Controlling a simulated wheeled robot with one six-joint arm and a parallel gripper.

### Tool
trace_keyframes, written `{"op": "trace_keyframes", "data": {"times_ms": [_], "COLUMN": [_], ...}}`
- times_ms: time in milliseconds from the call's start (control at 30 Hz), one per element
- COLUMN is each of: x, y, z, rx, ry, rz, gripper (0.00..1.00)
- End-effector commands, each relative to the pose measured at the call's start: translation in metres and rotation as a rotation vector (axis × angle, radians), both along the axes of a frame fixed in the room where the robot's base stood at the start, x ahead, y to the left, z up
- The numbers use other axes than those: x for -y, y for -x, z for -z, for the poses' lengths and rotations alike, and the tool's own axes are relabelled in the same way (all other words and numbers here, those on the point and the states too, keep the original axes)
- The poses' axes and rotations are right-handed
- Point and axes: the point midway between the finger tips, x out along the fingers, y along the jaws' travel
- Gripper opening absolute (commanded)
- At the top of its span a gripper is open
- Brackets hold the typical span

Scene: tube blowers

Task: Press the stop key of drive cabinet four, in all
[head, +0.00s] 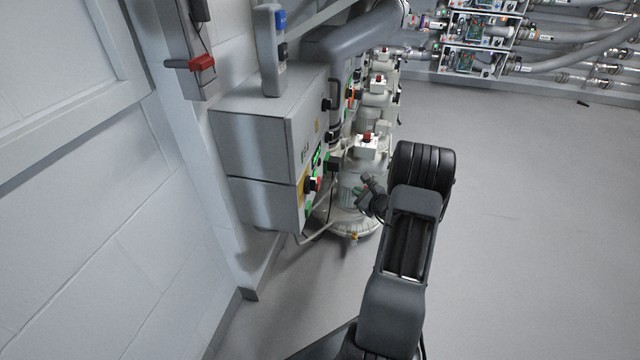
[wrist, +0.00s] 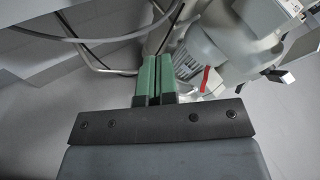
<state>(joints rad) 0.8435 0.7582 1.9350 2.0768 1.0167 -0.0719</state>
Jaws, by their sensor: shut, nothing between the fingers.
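A grey drive cabinet (head: 262,150) is mounted on the wall left of centre in the head view. Its control face is seen at a steep angle, with green lights, a yellow plate (head: 301,190), a black switch, and small red and green parts. I cannot read a cabinet number or make out which part is the stop key. My gripper (head: 372,195) is to the right of the cabinet's lower face, apart from it. In the wrist view its green fingers (wrist: 155,78) are together and empty. No key shows in the wrist view; the grey casing (wrist: 28,40) at upper left bears none visible.
Pale blower machines with red-topped boxes (head: 367,143) stand behind my gripper. Cables (wrist: 85,40) and a bent pipe cross the wrist view. A red lever (wrist: 205,78) sits right of the fingers.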

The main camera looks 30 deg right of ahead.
Motion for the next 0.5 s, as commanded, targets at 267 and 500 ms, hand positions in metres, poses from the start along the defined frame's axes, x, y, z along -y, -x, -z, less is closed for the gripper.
{"op": "trace_keyframes", "data": {"times_ms": [267,500], "x": [-0.011,-0.032], "y": [-0.009,-0.029], "z": [0.000,0.000], "rx": [0.000,0.001], "ry": [0.000,0.000], "rz": [-0.009,-0.010], "gripper": [0.00,0.00]}}
